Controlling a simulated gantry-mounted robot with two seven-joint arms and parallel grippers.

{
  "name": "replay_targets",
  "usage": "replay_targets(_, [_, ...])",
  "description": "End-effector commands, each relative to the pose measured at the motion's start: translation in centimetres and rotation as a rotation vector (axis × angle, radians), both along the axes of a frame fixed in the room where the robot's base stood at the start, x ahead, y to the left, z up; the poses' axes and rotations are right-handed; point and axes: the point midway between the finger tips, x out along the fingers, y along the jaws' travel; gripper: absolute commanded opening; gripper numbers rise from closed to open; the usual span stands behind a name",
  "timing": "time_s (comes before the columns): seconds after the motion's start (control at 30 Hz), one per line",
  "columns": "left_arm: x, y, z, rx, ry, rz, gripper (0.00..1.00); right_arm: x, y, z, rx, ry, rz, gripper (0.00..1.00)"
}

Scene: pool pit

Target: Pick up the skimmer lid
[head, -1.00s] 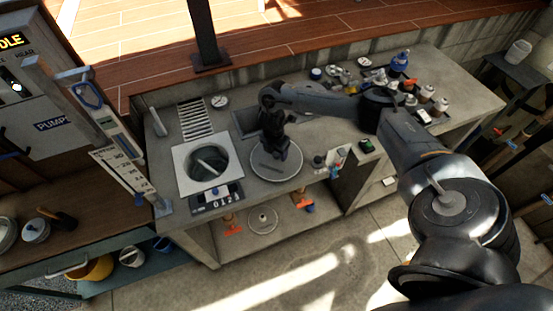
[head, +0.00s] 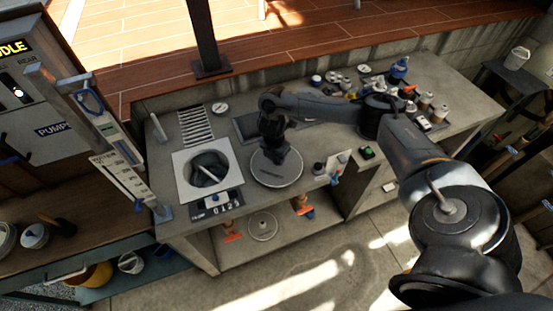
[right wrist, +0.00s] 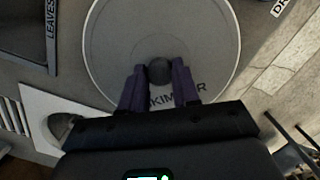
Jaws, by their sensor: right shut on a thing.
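The skimmer lid (head: 270,178) is a round pale grey disc on the counter, right of the square white skimmer opening. In the right wrist view the lid (right wrist: 112,52) shows dark lettering, partly covered by my fingers, and a dark round knob (right wrist: 159,71) at its middle. My right gripper (head: 277,166) comes down over the lid from above. In the right wrist view its two fingers (right wrist: 159,80) are closed on the knob from both sides. I cannot tell whether the lid touches the counter. My left gripper is out of view.
The white-framed skimmer opening (head: 181,187) lies left of the lid, with a digital readout (head: 216,202) in front of it. A slotted grate (head: 196,125) is behind. Small bottles (head: 424,101) and other items crowd the counter's right part. A post stands at the back edge.

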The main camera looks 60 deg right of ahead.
Motion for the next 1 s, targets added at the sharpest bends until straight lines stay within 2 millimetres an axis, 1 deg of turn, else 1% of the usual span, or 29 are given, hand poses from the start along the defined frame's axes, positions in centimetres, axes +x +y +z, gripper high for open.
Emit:
replay_targets(0.13, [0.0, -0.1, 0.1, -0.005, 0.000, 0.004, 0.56, 0.1, 0.0, 1.5, 0.000, -0.004, -0.001, 0.00])
replay_targets(0.27, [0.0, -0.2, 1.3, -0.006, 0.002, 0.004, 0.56, 0.2, -0.1, 4.1, -0.002, -0.006, 0.001, 0.00])
replay_targets(0.33, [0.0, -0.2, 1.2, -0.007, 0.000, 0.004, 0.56, -1.2, -0.8, 4.4, -0.004, -0.001, -0.002, 0.00])
replay_targets(0.4, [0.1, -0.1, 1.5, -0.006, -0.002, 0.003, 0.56, -2.7, -1.3, 5.3, -0.005, 0.000, 0.000, 0.00])
replay_targets(0.63, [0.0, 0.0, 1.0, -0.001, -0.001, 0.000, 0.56, -6.9, -2.9, 7.8, -0.005, 0.001, -0.001, 0.00])
replay_targets(0.8, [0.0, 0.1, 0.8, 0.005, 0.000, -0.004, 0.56, -9.0, -3.7, 9.2, -0.004, 0.000, 0.000, 0.00])
replay_targets(1.0, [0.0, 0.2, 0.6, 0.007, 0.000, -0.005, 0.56, -10.4, -4.3, 10.1, -0.002, 0.000, -0.002, 0.00])
